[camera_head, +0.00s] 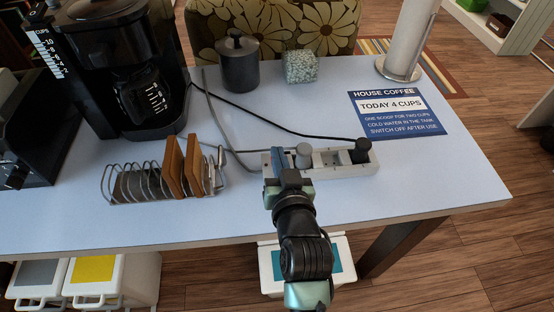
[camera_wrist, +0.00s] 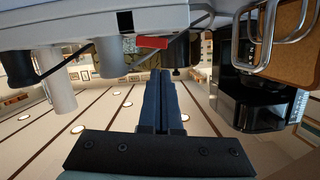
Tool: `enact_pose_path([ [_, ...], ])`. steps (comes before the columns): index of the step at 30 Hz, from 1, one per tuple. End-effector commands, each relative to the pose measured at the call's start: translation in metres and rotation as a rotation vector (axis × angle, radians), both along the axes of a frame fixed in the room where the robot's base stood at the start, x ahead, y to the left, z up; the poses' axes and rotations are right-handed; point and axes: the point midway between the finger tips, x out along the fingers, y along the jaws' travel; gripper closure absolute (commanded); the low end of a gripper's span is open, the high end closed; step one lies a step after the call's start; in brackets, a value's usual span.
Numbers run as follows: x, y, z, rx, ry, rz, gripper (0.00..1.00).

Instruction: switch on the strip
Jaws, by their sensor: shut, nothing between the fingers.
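The light grey power strip (camera_head: 335,171) lies near the table's front edge, with a grey plug (camera_head: 303,155) and a black plug (camera_head: 361,150) standing in it. My gripper (camera_head: 276,152) is at the strip's left end, fingers shut and empty, hiding that end in the head view. In the wrist view, which appears upside down, the strip (camera_wrist: 75,28) crosses the top. A red rocker switch (camera_wrist: 152,42) shows on it, just past my shut fingertips (camera_wrist: 160,72). I cannot tell whether they touch it, or whether the switch is on.
A metal toast rack (camera_head: 150,185) with toast slices stands left of my gripper. Behind are a black coffee maker (camera_head: 125,70), a dark lidded pot (camera_head: 238,65) and a speckled cube (camera_head: 300,66). A blue coffee sign (camera_head: 398,114) lies right. Cables run behind the strip. The right front tabletop is clear.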

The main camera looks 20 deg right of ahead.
Motion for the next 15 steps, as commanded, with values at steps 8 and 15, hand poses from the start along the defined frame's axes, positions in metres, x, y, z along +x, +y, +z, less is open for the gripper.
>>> enact_pose_path([
  [8,0.001,0.003,-0.018,-0.001,-0.002,0.000,1.00],
  [15,0.001,0.003,-0.018,-0.002,-0.003,0.000,1.00],
])
